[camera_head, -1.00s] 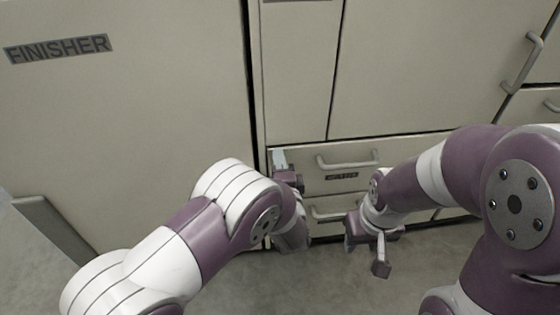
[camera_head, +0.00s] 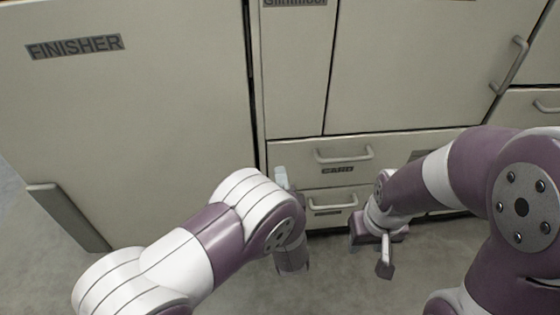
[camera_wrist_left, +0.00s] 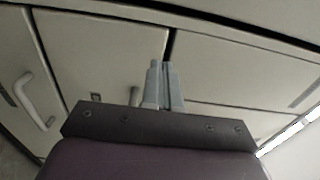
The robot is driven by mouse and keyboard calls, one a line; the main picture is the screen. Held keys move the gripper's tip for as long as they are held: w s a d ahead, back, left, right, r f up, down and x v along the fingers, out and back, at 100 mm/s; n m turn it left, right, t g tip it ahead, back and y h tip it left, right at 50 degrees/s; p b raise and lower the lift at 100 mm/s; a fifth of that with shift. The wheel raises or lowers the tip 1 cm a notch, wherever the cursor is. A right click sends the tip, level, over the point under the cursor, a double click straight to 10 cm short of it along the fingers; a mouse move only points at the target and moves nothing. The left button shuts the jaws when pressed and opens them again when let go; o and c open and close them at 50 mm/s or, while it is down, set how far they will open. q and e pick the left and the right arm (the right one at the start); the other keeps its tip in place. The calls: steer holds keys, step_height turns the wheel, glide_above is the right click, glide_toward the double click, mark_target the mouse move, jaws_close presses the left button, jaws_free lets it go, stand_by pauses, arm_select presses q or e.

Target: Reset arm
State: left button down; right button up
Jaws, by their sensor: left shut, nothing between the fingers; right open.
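My left gripper (camera_wrist_left: 164,84) is shut and empty in the left wrist view, its two grey fingers together in front of pale cabinet fronts. In the head view, only a light fingertip of it shows (camera_head: 282,178), beside the cabinet's drawers; the rest is hidden behind my left arm's wrist. My right gripper (camera_head: 371,256) is open and empty, low in front of the drawers and above the floor. No object is held by either gripper.
A large panel marked FINISHER (camera_head: 130,130) stands on the left. An upper drawer (camera_head: 300,152) and a lower drawer (camera_head: 320,211) have bar handles and are shut. A tall door handle (camera_head: 509,66) is at the upper right. Grey floor (camera_head: 330,285) lies free below.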

arm_select(q)
steer(key=s+d+f+n+g+h+p, duration=0.1)
steer(key=s+d+f+n+g+h, duration=0.2)
steer(key=s+f+n+g, duration=0.55)
steer(key=s+a+r+n+g+y, duration=0.1)
steer(key=s+a+r+n+g, duration=0.5)
steer(key=s+a+g, duration=0.55)
steer(key=a+r+n+t+p, duration=0.1)
steer(key=a+r+n+t, duration=0.2)
steer(key=a+r, duration=0.7)
step_height(320, 180, up, 33)
steer(key=a+p, duration=0.1)
steer(key=p, duration=3.4)
steer(key=shift+w+a+y, duration=0.35)
steer(key=shift+w+y, duration=0.05)
steer(key=shift+w, duration=0.05)
